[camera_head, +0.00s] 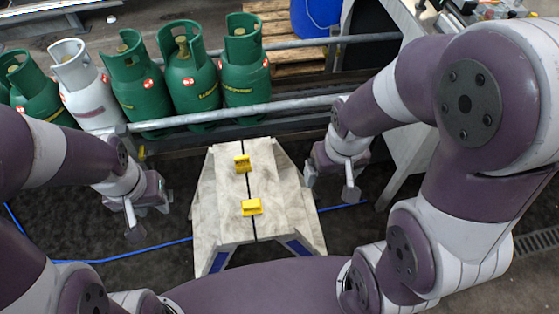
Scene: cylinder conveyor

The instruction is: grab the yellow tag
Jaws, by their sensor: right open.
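Two small yellow tags stand on the pale, worn stand in front of me. The far yellow tag (242,163) and the near yellow tag (251,207) both sit along the dark slot down its middle. My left gripper (150,210) hangs left of the stand, apart from both tags. Its finger gap is not clear. My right gripper (330,186) hangs just right of the stand, open and empty, also apart from the tags. Neither gripper touches a tag.
The stand's pale top (219,185) lies between my grippers. Behind it, several green gas cylinders (189,80) and a white one (85,90) stand behind a metal rail (240,112). A wooden pallet (285,42) and blue drum (315,15) are farther back. A blue hose (115,258) crosses the floor.

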